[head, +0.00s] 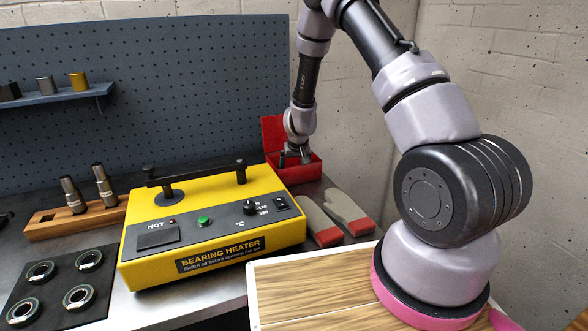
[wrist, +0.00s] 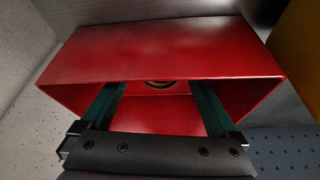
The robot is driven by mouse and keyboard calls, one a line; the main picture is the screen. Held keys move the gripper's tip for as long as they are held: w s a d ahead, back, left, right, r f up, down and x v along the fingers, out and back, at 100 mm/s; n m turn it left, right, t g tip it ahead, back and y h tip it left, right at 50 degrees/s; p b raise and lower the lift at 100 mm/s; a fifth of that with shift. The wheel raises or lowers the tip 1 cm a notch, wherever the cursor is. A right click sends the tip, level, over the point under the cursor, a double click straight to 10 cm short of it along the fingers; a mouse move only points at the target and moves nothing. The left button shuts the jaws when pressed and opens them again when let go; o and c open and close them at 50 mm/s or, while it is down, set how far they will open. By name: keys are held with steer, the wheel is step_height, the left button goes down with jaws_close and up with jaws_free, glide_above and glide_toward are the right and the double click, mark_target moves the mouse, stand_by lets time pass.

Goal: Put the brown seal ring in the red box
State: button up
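The red box (head: 312,166) stands at the back of the bench with its lid (head: 272,134) raised. In the wrist view the red box (wrist: 165,45) fills the middle. My gripper (head: 292,157) is at the box opening, and in the wrist view its fingers (wrist: 158,88) reach in, wide apart with nothing between them. A dark ring (wrist: 160,84) lies inside the box beyond the fingertips, partly hidden by a red wall. Its colour is too dark to tell for sure that it is the brown seal ring.
The yellow bearing heater (head: 210,225) stands left of and in front of the box. Gloves (head: 340,215) lie in front of the box. A black mat (head: 60,285) with several metal rings is at front left. A wooden block (head: 75,221) holds two tools.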

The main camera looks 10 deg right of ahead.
steer(key=shift+r, duration=0.1)
steer(key=s+d+r+m+y, duration=0.1)
steer(key=s+r, duration=0.4)
steer(key=r, duration=0.6)
steer(key=s+r+t+y, duration=0.1)
steer(key=s+r, duration=0.5)
steer(key=r, duration=0.6)
steer(key=s+d+r+m+y, duration=0.1)
steer(key=s+r, duration=0.4)
steer(key=r, duration=0.6)
steer(key=s+d+r, duration=0.1)
steer(key=s+r, duration=0.2)
steer(key=s, duration=0.3)
steer(key=s+d+r+m+t, duration=0.1)
steer(key=s+r, duration=0.1)
steer(key=s, duration=0.4)
steer(key=s+d+r+m+h, duration=0.1)
steer(key=s+r, duration=0.2)
steer(key=s, duration=0.4)
steer(key=shift+d+r+t, duration=0.3)
steer(key=shift+d+r, duration=0.05)
steer(key=shift+d, duration=0.05)
